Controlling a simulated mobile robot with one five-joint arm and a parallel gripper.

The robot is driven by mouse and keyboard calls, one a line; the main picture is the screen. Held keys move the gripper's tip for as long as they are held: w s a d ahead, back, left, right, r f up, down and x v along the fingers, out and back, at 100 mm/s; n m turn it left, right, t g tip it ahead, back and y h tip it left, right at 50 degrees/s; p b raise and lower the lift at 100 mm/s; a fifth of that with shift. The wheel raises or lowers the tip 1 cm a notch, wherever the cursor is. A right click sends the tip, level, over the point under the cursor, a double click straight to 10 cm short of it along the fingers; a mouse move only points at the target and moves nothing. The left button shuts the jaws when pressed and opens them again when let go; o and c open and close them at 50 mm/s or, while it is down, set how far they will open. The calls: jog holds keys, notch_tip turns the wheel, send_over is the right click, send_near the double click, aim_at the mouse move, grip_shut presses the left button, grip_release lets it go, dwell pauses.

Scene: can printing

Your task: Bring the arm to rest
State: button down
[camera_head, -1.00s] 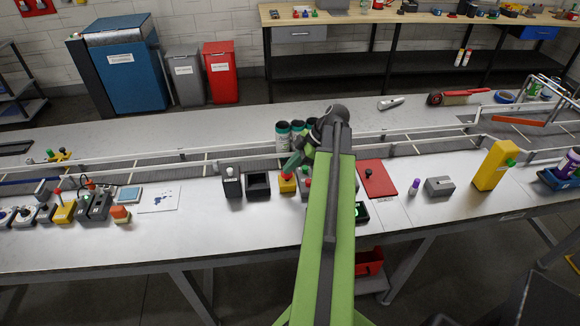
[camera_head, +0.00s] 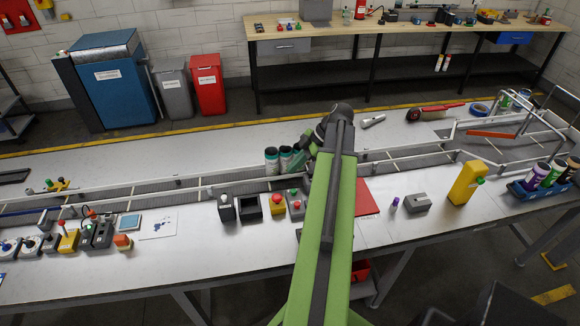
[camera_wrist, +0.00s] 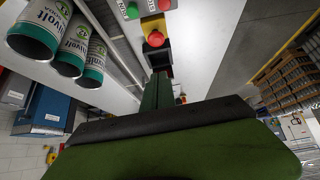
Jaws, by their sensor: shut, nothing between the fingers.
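My green arm (camera_head: 330,220) reaches up and forward over the bench (camera_head: 200,235). My gripper (camera_wrist: 160,80) is shut and empty in the wrist view. In the head view its end is partly hidden by my arm's upper joint, near the cans and above the bench. The yellow box with a red button (camera_head: 277,203) stands on the bench below, apart from my gripper. It also shows in the wrist view (camera_wrist: 155,38). Beside it is a grey box with red and green buttons (camera_head: 296,205).
Several teal-and-dark cans (camera_head: 272,161) stand on the railed conveyor (camera_head: 150,189), close to my gripper. The bench's back left is clear.

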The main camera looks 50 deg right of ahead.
dwell(0.3)
